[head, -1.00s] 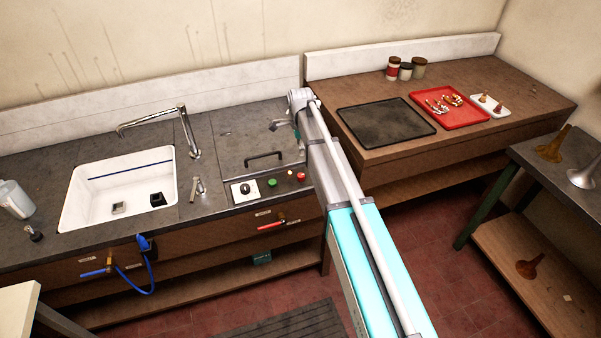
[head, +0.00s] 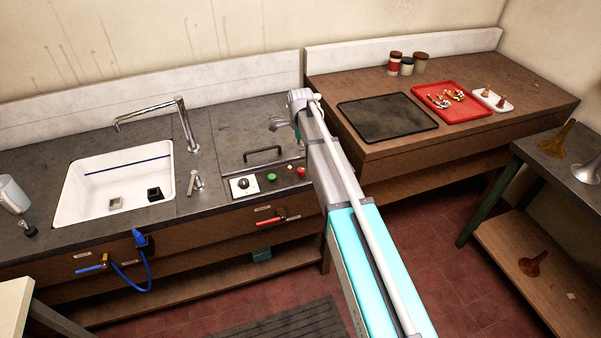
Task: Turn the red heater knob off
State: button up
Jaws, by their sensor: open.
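A small red knob (head: 301,171) sits at the right end of the control panel on the dark counter, close beside my arm. A green button (head: 271,178) and a white plate with a black dial (head: 243,185) are to its left. My gripper (head: 276,124) is above the back of the lidded unit, behind the knob and apart from it. It is small in view and partly covered by my arm; it looks open and empty.
A black-handled lid (head: 264,155) lies behind the panel. A red-handled valve (head: 270,221) is on the counter front below. A white sink (head: 72,205) and tap (head: 182,122) are left. A black mat (head: 388,117) and red tray (head: 440,112) are right.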

aim_at(301, 169)
jog(key=shift+f+b, duration=5.05)
jog(key=shift+f, duration=0.35)
grip_shut()
